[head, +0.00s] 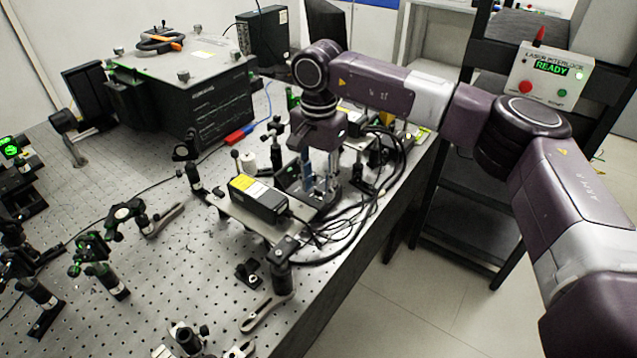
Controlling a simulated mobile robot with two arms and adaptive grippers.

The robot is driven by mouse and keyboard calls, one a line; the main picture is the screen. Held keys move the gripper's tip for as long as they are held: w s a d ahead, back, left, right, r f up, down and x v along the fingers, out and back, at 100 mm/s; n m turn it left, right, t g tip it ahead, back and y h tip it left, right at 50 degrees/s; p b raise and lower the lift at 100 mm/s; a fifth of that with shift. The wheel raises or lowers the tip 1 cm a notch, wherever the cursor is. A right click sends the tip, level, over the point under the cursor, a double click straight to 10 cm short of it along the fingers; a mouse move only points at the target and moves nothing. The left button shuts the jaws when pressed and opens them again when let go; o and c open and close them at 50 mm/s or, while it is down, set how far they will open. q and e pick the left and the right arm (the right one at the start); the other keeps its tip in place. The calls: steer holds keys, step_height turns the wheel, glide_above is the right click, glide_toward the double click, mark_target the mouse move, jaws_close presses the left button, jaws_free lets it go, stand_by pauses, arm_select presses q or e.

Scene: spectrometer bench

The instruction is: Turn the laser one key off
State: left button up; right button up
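My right arm comes in from the right, and its gripper (320,184) points down over the optical table beside the lasers. Its fingers are small and dark among the mounts, so I cannot tell whether they are open or shut or touching anything. A black laser box (258,200) with a yellow label sits on a plate just left of and in front of the gripper. Another dark unit with a yellow label (385,148) stands behind and to the right. I cannot tell which is laser one, and no key can be made out. My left gripper is not in view.
The perforated optical table (225,265) carries several posts and optic mounts at the left and front. Black cables (372,200) loop along its right edge. A large black box (185,90) stands at the back. An interlock panel (548,75) reads READY at the upper right.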

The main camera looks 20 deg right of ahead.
mark_target(319, 190)
step_height(319, 190, up, 12)
stand_by(0.6)
steer(key=shift+f, duration=0.1)
